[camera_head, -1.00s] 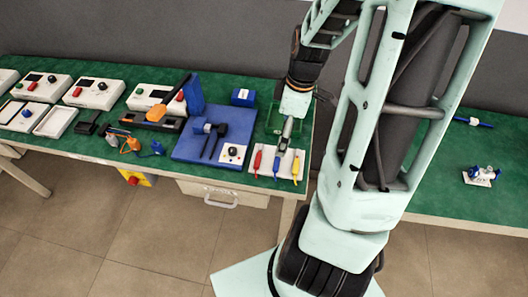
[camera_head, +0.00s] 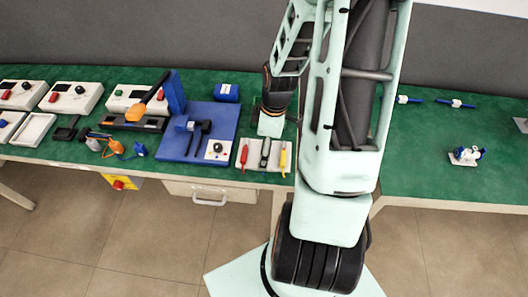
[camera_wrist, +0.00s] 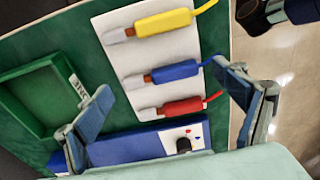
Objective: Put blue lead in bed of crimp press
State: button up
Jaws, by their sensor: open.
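The blue lead (camera_wrist: 174,72) lies on a white card, between a yellow lead (camera_wrist: 163,22) and a red lead (camera_wrist: 180,107). My gripper (camera_wrist: 163,79) is open, one finger on each side of the blue lead, and holds nothing. I cannot tell how far above the lead the fingertips are. In the head view my gripper (camera_head: 265,152) covers the blue lead. A blue base plate (camera_head: 222,121) with an upright block, dark levers and a knob panel stands left of the card.
The white card (camera_wrist: 112,62) lies beside a green tray (camera_wrist: 35,90). A small blue box (camera_head: 227,92) stands behind the plate. Several white control boxes (camera_head: 72,97) fill the left of the bench. A blue-and-white part (camera_head: 466,155) stands on the right bench.

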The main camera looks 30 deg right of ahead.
jog(key=c, duration=1.1)
jog(key=shift+r, duration=0.1)
